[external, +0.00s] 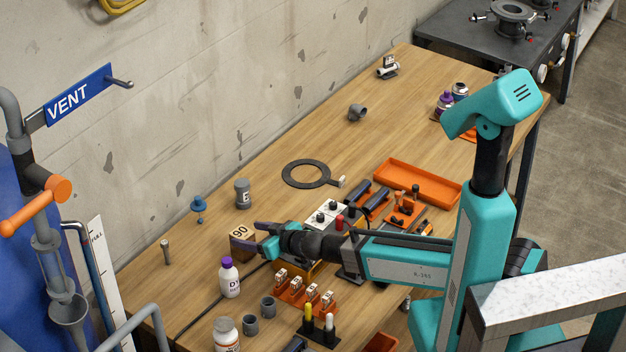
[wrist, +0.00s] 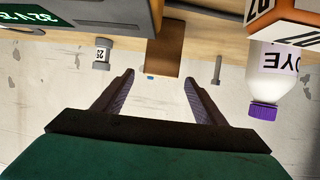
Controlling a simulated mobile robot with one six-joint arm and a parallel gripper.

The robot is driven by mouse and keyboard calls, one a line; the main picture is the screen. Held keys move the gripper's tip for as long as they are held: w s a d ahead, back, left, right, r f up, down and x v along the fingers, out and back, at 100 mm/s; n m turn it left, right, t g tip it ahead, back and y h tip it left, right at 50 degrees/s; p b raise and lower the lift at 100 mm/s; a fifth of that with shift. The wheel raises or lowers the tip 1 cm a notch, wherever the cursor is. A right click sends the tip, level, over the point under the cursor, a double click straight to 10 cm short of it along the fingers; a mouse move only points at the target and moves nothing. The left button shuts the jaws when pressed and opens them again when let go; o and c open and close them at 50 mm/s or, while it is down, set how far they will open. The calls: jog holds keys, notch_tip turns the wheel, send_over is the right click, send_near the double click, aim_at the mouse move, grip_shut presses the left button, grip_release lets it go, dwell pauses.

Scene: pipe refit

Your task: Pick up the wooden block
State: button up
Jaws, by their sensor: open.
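The wooden block (external: 235,246) is brown, with a pale label marked 90, and sits on the workbench left of centre in the external view. It also shows in the wrist view (wrist: 165,57) as a plain brown shape near the top centre, beyond the fingers. My gripper (external: 258,241) is right beside the block in the external view and partly overlaps it. In the wrist view my gripper (wrist: 159,78) is open and empty, its dark fingers lying either side of the block's line. Contact with the block cannot be told.
A white bottle with a purple cap (external: 229,279) stands close by; orange-based small parts (external: 290,294) lie nearer. A grey weight (external: 243,194), a blue part (external: 199,207) and an upright bolt (external: 165,251) stand around the block. Bare wood lies towards the wall.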

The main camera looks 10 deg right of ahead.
aim_at(242, 233)
jog(key=shift+p+x, duration=0.55)
jog(key=shift+x, duration=1.55)
jog(key=c, duration=1.2)
jog(key=shift+r, duration=0.1)
jog(key=shift+r+p, duration=0.95)
jog(key=shift+r, duration=3.95)
